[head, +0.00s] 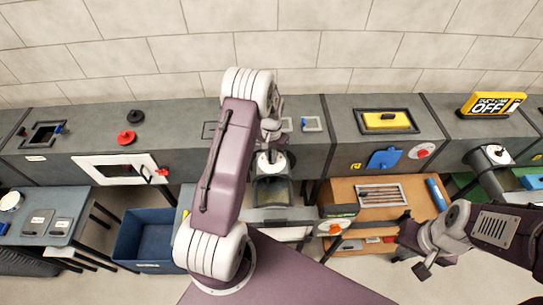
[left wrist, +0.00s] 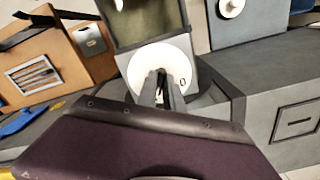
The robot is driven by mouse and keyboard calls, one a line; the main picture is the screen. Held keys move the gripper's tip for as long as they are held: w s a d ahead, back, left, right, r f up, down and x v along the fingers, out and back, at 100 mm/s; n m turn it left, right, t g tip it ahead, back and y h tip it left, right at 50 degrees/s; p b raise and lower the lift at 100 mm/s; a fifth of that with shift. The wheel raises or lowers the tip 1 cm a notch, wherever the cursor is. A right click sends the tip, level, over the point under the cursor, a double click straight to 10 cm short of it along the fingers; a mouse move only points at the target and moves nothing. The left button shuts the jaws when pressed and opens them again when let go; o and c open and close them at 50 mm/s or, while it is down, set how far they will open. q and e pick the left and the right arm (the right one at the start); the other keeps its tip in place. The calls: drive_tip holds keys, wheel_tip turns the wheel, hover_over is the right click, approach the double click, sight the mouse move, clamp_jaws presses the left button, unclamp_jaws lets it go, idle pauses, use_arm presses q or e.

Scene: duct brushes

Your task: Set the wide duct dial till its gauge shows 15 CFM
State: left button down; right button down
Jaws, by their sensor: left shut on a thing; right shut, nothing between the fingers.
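A white round dial (head: 270,160) sits on the grey bench in the middle of the head view, above a grey duct with a dark window (head: 272,190). My left gripper (head: 268,150) is at this dial, partly hidden by my own arm. In the left wrist view the white dial face (left wrist: 182,66) has a dark mark like a 0 at its right side. My left gripper (left wrist: 160,76) is shut on the dial's centre, which the fingers hide. No gauge reading can be made out. My right gripper (head: 412,250) is shut and empty at the lower right, away from the dial.
Another duct with a white dial (head: 496,155) stands at the right, below a yellow OFF sign (head: 491,105). A blue bin (head: 150,238) is at lower left. A wooden cabinet (head: 345,190) with a slotted vent stands right of the middle duct.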

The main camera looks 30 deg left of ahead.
use_arm(q)
drive_tip(key=n, duration=0.2)
drive_tip(key=shift+n+b, duration=0.35)
drive_tip(key=shift+n, duration=0.05)
drive_tip(key=shift+d+r+n, duration=0.1)
drive_tip(key=shift+n, duration=1.3)
drive_tip(key=c, duration=1.5)
unclamp_jaws()
